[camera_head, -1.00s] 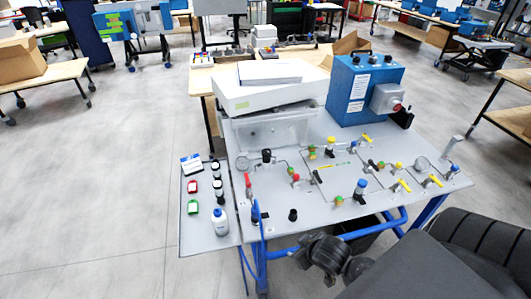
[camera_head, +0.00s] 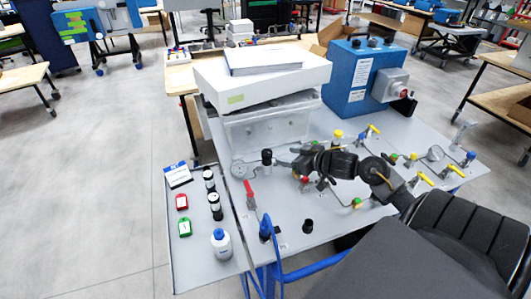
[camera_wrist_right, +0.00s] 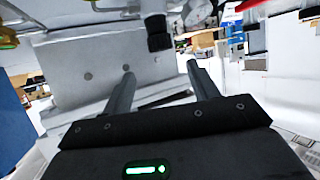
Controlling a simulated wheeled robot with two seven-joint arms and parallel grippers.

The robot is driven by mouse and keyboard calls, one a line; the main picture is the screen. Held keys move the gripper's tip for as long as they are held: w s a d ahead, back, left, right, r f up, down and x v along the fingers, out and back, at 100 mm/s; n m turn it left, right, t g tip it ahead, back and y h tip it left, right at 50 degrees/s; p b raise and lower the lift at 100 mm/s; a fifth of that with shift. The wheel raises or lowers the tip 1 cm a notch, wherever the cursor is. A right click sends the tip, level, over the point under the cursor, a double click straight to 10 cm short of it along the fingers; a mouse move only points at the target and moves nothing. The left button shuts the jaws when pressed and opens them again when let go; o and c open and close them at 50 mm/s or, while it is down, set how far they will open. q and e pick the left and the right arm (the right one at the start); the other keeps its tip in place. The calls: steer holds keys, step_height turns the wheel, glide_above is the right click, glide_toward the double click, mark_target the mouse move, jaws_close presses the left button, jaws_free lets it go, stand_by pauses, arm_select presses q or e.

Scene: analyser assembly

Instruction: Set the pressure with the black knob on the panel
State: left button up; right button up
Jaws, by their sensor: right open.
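The panel (camera_head: 345,222) is a light grey, tilted plate carrying valves and gauges. A black knob (camera_head: 267,157) stands upright near its left side, beside a round gauge (camera_head: 240,169). My right gripper (camera_head: 287,157) reaches in from the right, just right of this knob, over the panel. In the right wrist view, the open, empty right gripper (camera_wrist_right: 160,70) has its two fingers apart, and the black knob (camera_wrist_right: 158,33) shows beyond the tips, not between them. A second black knob (camera_head: 307,226) sits near the panel's front edge. My left gripper is not seen.
A clear box with a white lid (camera_head: 262,85) stands behind the knob. A blue box (camera_head: 357,78) is at the back right. A red-handled valve (camera_head: 249,193) is front left of the knob. Bottles and small items stand on the left side plate (camera_head: 190,260).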

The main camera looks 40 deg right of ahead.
mark_target(269, 152)
steer(key=x, duration=0.4)
steer(key=shift+w+a, duration=0.1)
steer(key=shift+w, duration=0.2)
steer(key=x, duration=0.5)
steer(key=shift+f, duration=0.1)
steer(key=shift+w+f, duration=0.3)
steer(key=shift+w, duration=0.25)
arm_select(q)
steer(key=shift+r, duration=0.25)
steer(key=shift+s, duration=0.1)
